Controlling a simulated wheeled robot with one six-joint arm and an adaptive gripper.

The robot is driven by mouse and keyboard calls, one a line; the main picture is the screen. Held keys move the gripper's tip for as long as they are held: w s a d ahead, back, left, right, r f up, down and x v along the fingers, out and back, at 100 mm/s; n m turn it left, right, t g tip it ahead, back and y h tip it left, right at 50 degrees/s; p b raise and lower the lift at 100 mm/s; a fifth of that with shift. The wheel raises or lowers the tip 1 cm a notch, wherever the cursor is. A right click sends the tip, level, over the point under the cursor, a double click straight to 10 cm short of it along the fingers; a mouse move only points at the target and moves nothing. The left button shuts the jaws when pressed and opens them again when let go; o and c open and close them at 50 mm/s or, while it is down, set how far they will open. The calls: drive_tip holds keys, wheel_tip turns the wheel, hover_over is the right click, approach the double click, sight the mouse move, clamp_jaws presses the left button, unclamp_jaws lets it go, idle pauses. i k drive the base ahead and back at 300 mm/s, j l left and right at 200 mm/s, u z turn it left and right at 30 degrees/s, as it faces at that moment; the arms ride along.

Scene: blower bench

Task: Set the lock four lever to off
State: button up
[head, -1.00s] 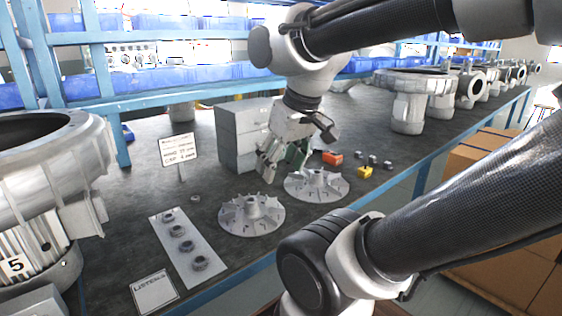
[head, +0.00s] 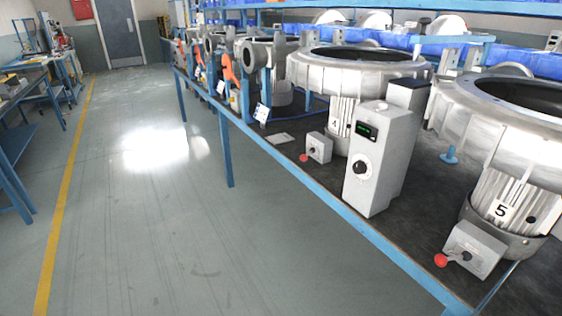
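Blower four (head: 346,118), a grey ring-topped housing with a finned motor marked 4, stands on the bench in the head view. In front of it sits a small grey lock box with a red-tipped lever (head: 304,157), pointing out to the lower left. The box's dark pivot shows, but its markings are too small to read. Blower five (head: 502,207) stands nearer at the right, with its own lock box and red-tipped lever (head: 441,260). My gripper is not in view now.
A tall grey control box (head: 377,160) with a green display and black knob stands between the two lock boxes at the bench's front edge (head: 352,220). More machines with orange parts (head: 229,66) line the bench beyond. The floor (head: 150,220) to the left is clear.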

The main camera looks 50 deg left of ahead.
sight(303, 157)
drive_tip(key=u, duration=1.75)
drive_tip(key=i+u, duration=0.25)
drive_tip(key=i, duration=1)
